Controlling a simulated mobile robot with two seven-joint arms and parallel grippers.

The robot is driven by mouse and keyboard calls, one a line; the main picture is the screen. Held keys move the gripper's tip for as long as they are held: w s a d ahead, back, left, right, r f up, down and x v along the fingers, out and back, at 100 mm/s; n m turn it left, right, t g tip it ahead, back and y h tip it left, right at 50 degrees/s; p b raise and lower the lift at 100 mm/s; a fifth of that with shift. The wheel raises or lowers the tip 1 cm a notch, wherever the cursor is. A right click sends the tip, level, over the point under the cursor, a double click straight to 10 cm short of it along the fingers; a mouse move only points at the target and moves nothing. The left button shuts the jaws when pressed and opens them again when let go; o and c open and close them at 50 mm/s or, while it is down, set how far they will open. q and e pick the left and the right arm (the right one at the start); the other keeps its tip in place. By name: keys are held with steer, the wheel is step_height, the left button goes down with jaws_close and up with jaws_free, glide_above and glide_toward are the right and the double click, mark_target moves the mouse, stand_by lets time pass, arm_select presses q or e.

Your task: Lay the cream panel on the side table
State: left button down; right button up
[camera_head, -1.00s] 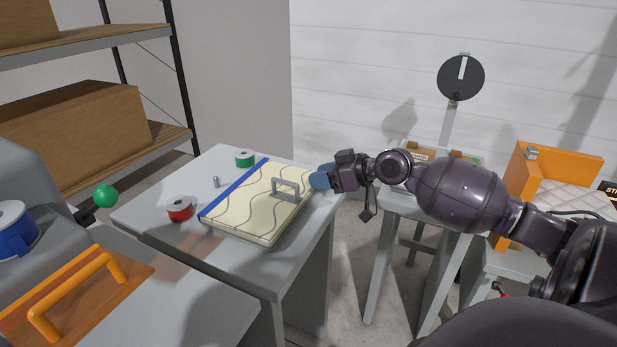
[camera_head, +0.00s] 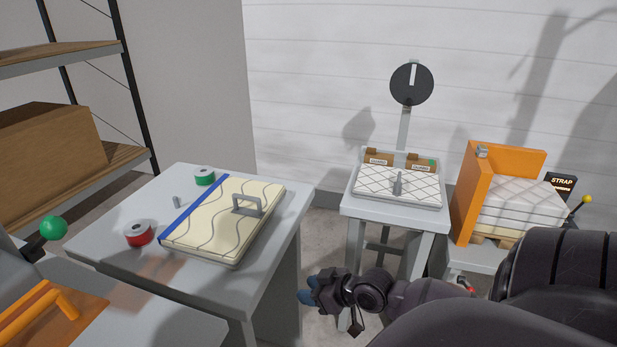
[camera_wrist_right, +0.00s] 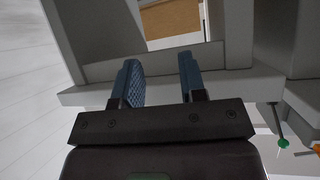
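The cream panel (camera_head: 224,222) lies flat on the grey side table (camera_head: 262,287). It has wavy grey lines, a blue strip along its left edge and a grey handle (camera_head: 248,204) near its right side. My right gripper (camera_head: 305,297) is apart from the panel, in front of the side table's right side. In the right wrist view its blue fingers (camera_wrist_right: 158,85) stand apart with nothing between them. My left gripper is not in view.
A red spool (camera_head: 138,233) and a green spool (camera_head: 205,176) stand beside the panel. A white quilted panel (camera_head: 375,187) lies on a stand at right. An orange bracket (camera_head: 470,195) holds a white stack (camera_head: 520,215). A floor gap separates table and stand.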

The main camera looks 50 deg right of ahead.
steer(key=s+a+f+h, duration=0.1)
steer(key=s+a+f, duration=0.3)
steer(key=s+a, duration=0.1)
steer(key=s+a+f+m+h, duration=0.1)
steer(key=s+a+f, duration=0.3)
steer(key=a, duration=0.4)
steer(key=shift+s+a+f+g+h, duration=0.15)
steer(key=shift+s+f+g+h, duration=0.2)
steer(key=shift+s, duration=0.35)
